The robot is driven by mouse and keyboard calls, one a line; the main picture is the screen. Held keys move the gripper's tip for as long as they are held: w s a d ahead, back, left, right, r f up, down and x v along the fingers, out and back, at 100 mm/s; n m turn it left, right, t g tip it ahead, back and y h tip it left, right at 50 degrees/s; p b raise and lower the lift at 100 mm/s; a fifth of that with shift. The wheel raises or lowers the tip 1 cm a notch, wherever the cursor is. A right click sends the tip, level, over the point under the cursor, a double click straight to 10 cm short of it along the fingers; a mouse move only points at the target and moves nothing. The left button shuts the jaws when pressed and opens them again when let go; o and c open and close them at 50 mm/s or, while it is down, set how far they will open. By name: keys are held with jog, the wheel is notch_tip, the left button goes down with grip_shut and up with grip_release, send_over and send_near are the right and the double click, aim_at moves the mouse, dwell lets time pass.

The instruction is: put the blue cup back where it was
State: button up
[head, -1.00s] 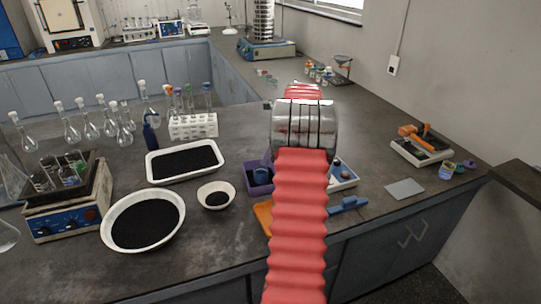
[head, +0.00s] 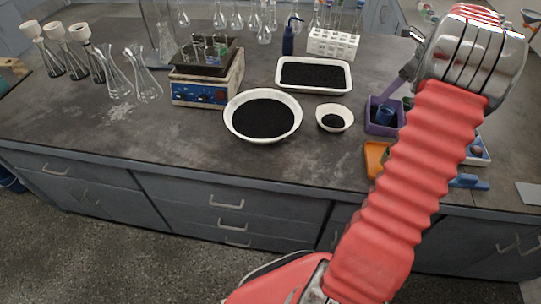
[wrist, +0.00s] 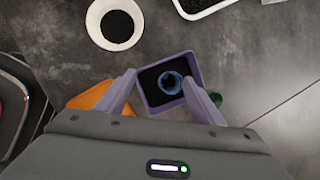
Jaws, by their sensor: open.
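The blue cup (wrist: 171,82) stands in a purple square bin (wrist: 148,104) with a dark inside, seen from above in the wrist view. In the head view the cup (head: 385,114) shows inside the same bin (head: 372,127), beside my arm. My gripper (wrist: 158,77) is open, its two lavender fingers spread on either side of the cup in the wrist view. I see no contact with the cup. How high the fingertips are above it I cannot tell.
A small white bowl (head: 335,128), a larger bowl (head: 230,119) and a white tray (head: 350,88) of black grains stand left of the bin. An orange tray (head: 373,157) lies in front of it. A hotplate with glassware (head: 206,94) is further left.

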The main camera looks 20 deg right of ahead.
jog(key=a+r+n, duration=0.4)
jog(key=a+n, duration=0.1)
jog(key=a, duration=0.5)
jog(key=a+r+n, duration=0.4)
jog(key=a+n, duration=0.1)
jog(key=a, duration=0.6)
jog(key=a+r+n, duration=0.4)
jog(key=a, duration=0.6)
jog(key=s+a+f+n+t, duration=0.1)
jog(key=s+a+f+n, duration=0.1)
jog(key=s+a+n, duration=1.5)
jog(key=a, duration=0.4)
jog(key=shift+f+h, duration=0.4)
